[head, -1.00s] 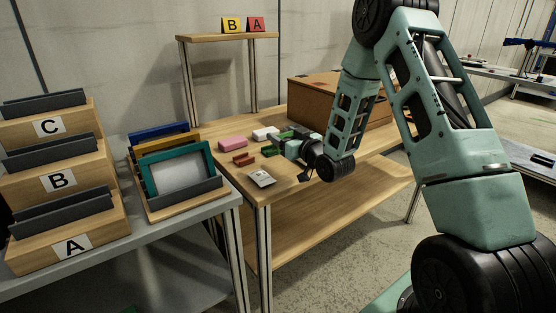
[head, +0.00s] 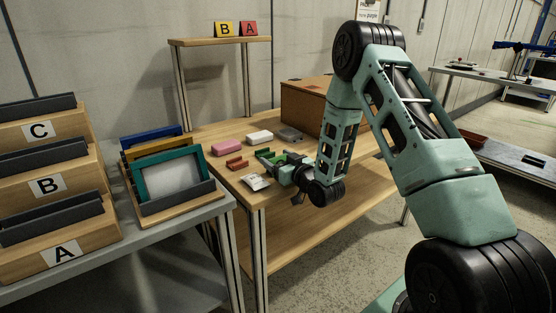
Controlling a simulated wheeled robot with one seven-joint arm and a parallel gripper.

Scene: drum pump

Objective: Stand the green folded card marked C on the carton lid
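No green card with a readable C shows. Small green pieces (head: 264,153) lie on the wooden bench by my gripper (head: 272,159); I cannot tell whether one of them is the card. My gripper is low over the bench, pointing left, with green close beside its fingers. It is too small to tell whether it is open or holds something. The brown carton (head: 302,108) stands at the back of the bench, beyond my gripper. Its lid (head: 308,84) is partly hidden by my arm; a small dark patch shows on it.
A yellow B card (head: 224,29) and red A card (head: 249,29) stand on a raised shelf (head: 205,42). Pink (head: 227,146), white (head: 259,137) and grey (head: 289,134) items, a red piece (head: 237,163) and a white packet (head: 255,182) lie around my gripper. Framed panels (head: 168,180) stand at left.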

